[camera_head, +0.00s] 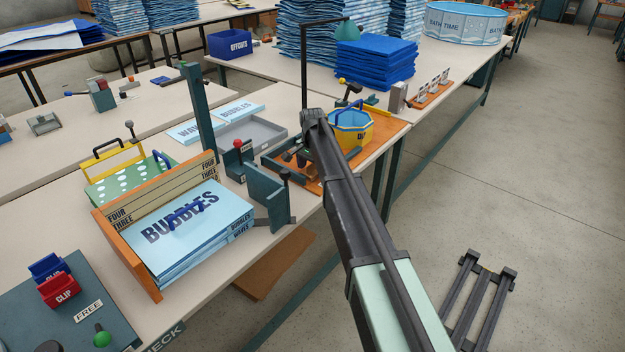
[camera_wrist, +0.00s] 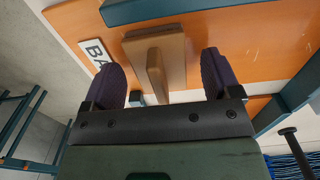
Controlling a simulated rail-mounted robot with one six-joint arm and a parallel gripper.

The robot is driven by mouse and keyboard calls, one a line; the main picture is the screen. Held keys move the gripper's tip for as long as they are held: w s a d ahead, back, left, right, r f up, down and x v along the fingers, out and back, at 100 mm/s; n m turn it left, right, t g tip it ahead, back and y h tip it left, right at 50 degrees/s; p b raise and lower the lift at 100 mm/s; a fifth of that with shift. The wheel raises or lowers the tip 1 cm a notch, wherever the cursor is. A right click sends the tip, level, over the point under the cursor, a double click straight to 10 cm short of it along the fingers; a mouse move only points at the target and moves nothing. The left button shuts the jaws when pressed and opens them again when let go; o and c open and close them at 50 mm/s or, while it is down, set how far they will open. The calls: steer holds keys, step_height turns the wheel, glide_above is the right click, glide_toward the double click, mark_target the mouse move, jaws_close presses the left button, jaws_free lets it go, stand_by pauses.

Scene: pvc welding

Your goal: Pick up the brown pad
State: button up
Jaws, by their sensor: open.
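The brown pad (camera_wrist: 174,49) lies on an orange board (camera_wrist: 235,35) in the wrist view. It is a flat block with an upright grip (camera_wrist: 154,75) on it. My gripper (camera_wrist: 161,64) is open, with one dark finger on each side of the grip and a visible gap on both sides. Whether the fingers reach down level with the grip is hard to tell. In the head view my gripper (camera_head: 299,156) is low over the orange board (camera_head: 389,128), and my arm hides most of the pad there.
A yellow and blue bucket (camera_head: 352,128) stands on the board, close beside my arm. A teal bracket (camera_head: 268,195) and a grey tray (camera_head: 250,134) are left of my gripper. Stacked BUBBLES sheets (camera_head: 190,230) lie in an orange-edged holder. A teal bar (camera_wrist: 180,8) crosses the wrist view's top.

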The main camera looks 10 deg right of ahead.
steer(key=shift+r, duration=0.15)
steer(key=c, duration=1.1)
step_height(320, 180, up, 20)
steer(key=p, duration=2)
